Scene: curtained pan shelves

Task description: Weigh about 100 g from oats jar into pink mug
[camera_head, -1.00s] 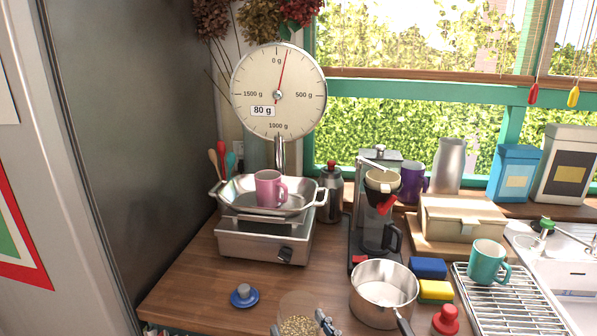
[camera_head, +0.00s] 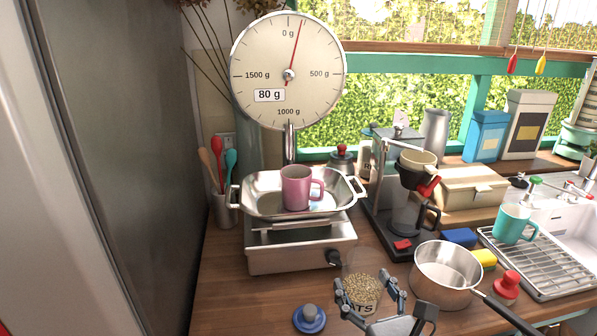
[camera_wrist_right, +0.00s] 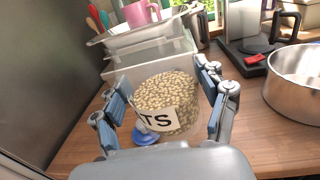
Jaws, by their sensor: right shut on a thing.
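The clear oats jar (camera_head: 362,284), labelled and full of pale oats, is upright between the fingers of my right gripper (camera_head: 366,292), which is shut on it. The right wrist view shows the jar (camera_wrist_right: 166,103) open at the top, with a finger on each side. I cannot tell whether its base touches the counter. The pink mug (camera_head: 296,188) stands upright in the metal pan (camera_head: 262,207) of the scale (camera_head: 300,248). The mug's inside is hidden. The dial (camera_head: 288,74) display reads 80 g, its red needle just right of 0 g. My left gripper is not in view.
A blue lid (camera_head: 309,318) lies on the counter left of the jar. A saucepan (camera_head: 446,272) stands to the right, with a red-knobbed item (camera_head: 507,287) beside it. A coffee maker (camera_head: 405,200) stands behind.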

